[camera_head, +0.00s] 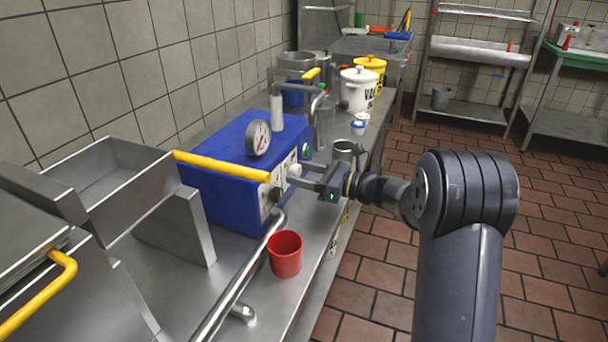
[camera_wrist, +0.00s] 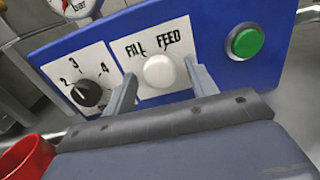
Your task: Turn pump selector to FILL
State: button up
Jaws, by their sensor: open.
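The white round selector knob (camera_wrist: 159,71) sits below these words. My gripper (camera_wrist: 160,88) is open, with one finger on each side of the knob, close to the panel. I cannot tell whether the fingers touch the knob. No pointer mark shows clearly on it. In the head view, my gripper (camera_head: 300,176) reaches the panel from the right.
A black numbered dial (camera_wrist: 88,94) is left of the selector, and a green button (camera_wrist: 245,41) is right of it. A red cup (camera_head: 285,254) stands on the counter below my gripper. A steel pipe (camera_head: 240,280) runs in front of the box. White and yellow pots (camera_head: 358,88) stand behind.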

jog(key=c, duration=1)
